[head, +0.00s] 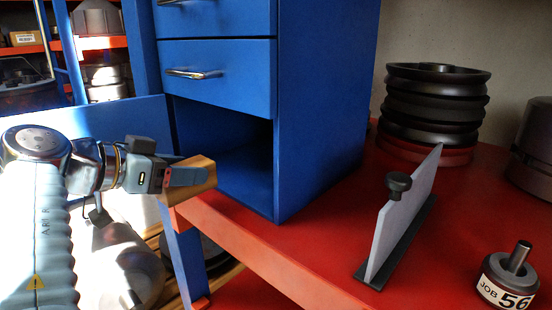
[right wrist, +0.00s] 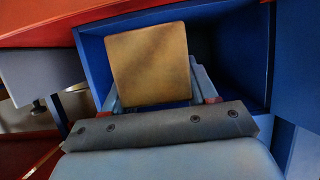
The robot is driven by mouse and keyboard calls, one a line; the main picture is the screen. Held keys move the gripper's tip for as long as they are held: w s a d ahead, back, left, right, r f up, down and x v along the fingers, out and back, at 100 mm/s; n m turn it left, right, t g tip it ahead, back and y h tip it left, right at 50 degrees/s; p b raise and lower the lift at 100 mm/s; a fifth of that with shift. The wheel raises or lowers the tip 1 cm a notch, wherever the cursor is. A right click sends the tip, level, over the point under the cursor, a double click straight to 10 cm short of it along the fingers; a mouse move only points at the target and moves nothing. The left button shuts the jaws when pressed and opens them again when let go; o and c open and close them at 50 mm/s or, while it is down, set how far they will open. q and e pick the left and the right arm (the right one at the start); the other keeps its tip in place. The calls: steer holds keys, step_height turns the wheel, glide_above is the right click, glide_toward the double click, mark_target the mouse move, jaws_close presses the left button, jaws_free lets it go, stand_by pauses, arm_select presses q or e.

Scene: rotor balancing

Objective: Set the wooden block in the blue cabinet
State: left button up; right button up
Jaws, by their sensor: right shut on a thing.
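The wooden block (head: 203,163) is a tan piece held at the mouth of the open lower compartment of the blue cabinet (head: 320,100). My right gripper (head: 188,177) is shut on the block, with one finger across its near side. In the right wrist view the block (right wrist: 148,65) stands out from the fingers, with the blue compartment walls (right wrist: 236,50) around and behind it. I cannot tell how far its front end is inside. My left gripper is not in view.
The cabinet has closed drawers with metal handles (head: 194,74) above the compartment. It stands on a red bench (head: 300,245). To the right are an upright grey plate (head: 400,225) with a black knob, a stack of dark rings (head: 432,105) and a "JOB 56" part (head: 508,285).

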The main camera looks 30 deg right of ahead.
steer(key=w+d, duration=0.1)
steer(key=d, duration=0.4)
steer(key=w+d, duration=0.2)
steer(key=d, duration=0.3)
steer(key=w+d, duration=0.2)
steer(key=d, duration=0.3)
steer(key=f, duration=0.2)
steer(key=d+f, duration=0.1)
steer(key=shift+w+f, duration=0.15)
steer(key=shift+w, duration=0.15)
steer(key=shift+f, duration=0.1)
steer(key=shift+f, duration=0.1)
steer(key=shift+f, duration=0.15)
steer(key=o, duration=1.1)
